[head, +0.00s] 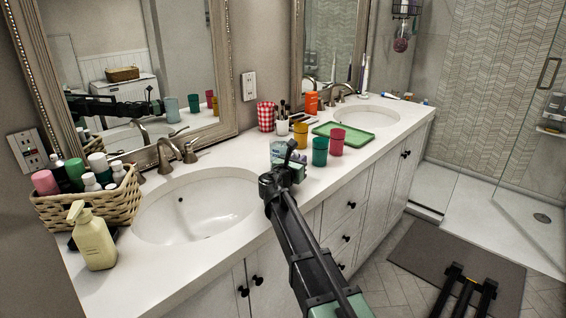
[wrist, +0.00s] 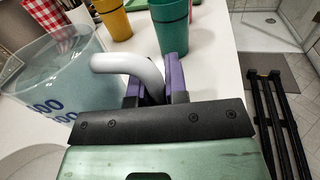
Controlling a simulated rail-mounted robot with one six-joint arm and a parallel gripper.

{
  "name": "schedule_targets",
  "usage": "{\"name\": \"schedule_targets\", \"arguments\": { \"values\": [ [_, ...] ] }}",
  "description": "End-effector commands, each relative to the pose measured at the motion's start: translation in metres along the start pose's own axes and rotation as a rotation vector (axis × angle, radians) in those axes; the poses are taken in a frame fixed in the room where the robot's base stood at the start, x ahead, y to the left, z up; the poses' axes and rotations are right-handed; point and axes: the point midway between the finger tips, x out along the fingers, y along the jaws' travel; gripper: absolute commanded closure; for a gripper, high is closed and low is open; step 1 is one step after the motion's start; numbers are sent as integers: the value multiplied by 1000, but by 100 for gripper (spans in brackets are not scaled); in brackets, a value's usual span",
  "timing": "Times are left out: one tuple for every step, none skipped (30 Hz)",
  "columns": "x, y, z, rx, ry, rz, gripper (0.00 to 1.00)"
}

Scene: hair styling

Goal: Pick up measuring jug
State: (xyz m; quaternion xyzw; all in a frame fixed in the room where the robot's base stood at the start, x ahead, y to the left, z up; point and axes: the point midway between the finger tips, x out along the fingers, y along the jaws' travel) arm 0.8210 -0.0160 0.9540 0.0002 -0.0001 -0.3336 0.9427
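The measuring jug (head: 276,150) is clear, with blue markings. It stands on the counter between the two sinks, partly hidden by my gripper in the head view. In the wrist view the jug (wrist: 55,80) fills the left side, and its white curved handle (wrist: 125,62) reaches right to between my fingers. My gripper (wrist: 157,82) has its purple fingers close on both sides of the handle, apparently shut on it; the handle's lower end is hidden. In the head view my gripper (head: 284,160) is just at the jug's near right side.
Teal (head: 320,151), yellow (head: 300,135) and magenta (head: 337,142) cups stand close by to the right, near a green tray (head: 357,138). A red checked container (head: 266,116) and a brush cup (head: 283,126) stand behind. The left sink (head: 195,205) lies to the left.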

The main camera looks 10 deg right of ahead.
Motion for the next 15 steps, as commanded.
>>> {"name": "schedule_targets", "arguments": {
  "values": [
    [0, 0, 0, 0, 0, 0, 100],
    [0, 0, 0, 0, 0, 0, 100],
    [0, 0, 0, 0, 0, 0, 100],
    [0, 0, 0, 0, 0, 0, 100],
    [0, 0, 0, 0, 0, 0, 100],
    [0, 0, 0, 0, 0, 0, 100],
    [0, 0, 0, 0, 0, 0, 100],
    [0, 0, 0, 0, 0, 0, 100],
    [0, 0, 0, 0, 0, 0, 100],
    [0, 0, 0, 0, 0, 0, 100],
    [0, 0, 0, 0, 0, 0, 100],
    [0, 0, 0, 0, 0, 0, 100],
    [0, 0, 1, 0, 0, 0, 100],
    [0, 0, 2, 0, 0, 0, 100],
    [0, 0, 4, 0, 0, 0, 100]
  ]
}}
